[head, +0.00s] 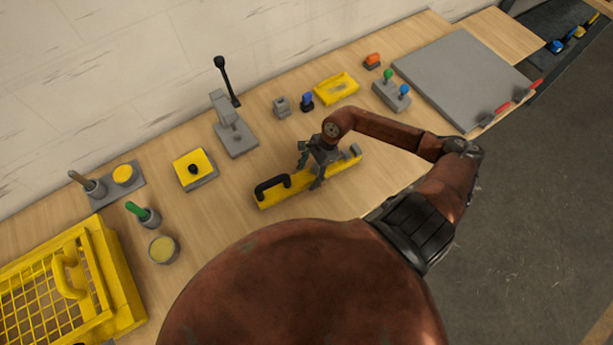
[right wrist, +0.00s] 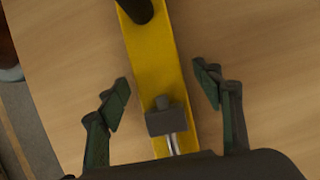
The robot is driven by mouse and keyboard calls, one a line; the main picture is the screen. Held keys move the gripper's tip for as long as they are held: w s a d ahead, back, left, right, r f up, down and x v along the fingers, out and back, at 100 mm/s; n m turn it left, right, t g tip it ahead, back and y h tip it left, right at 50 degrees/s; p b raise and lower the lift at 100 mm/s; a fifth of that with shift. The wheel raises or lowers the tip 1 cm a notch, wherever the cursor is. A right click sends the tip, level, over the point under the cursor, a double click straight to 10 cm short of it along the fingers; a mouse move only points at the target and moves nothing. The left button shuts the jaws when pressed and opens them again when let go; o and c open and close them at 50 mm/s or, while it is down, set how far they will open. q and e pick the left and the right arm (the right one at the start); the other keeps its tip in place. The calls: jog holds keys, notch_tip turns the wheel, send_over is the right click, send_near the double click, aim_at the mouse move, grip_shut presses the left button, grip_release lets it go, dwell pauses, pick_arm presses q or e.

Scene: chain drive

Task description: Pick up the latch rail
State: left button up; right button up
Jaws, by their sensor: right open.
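The latch rail, as I take it, is a long yellow bar (head: 299,184) lying on the wooden bench, with a black handle (head: 271,185) at its left end and a grey block (head: 351,153) near its right end. My right gripper (head: 310,172) is over the middle of the bar, open and empty. In the right wrist view the yellow bar (right wrist: 152,60) runs between the two spread fingers of the gripper (right wrist: 163,92), apart from both. A grey latch piece with a metal rod (right wrist: 167,117) sits on it there. My left gripper is not in view.
A grey lever press (head: 235,138) and a yellow-topped block with a black knob (head: 193,168) stand behind the bar. A yellow mesh guard (head: 120,285) is at lower left. A grey plate (head: 465,75) lies at right.

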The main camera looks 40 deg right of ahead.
jog(key=shift+c, duration=0.4)
grip_shut()
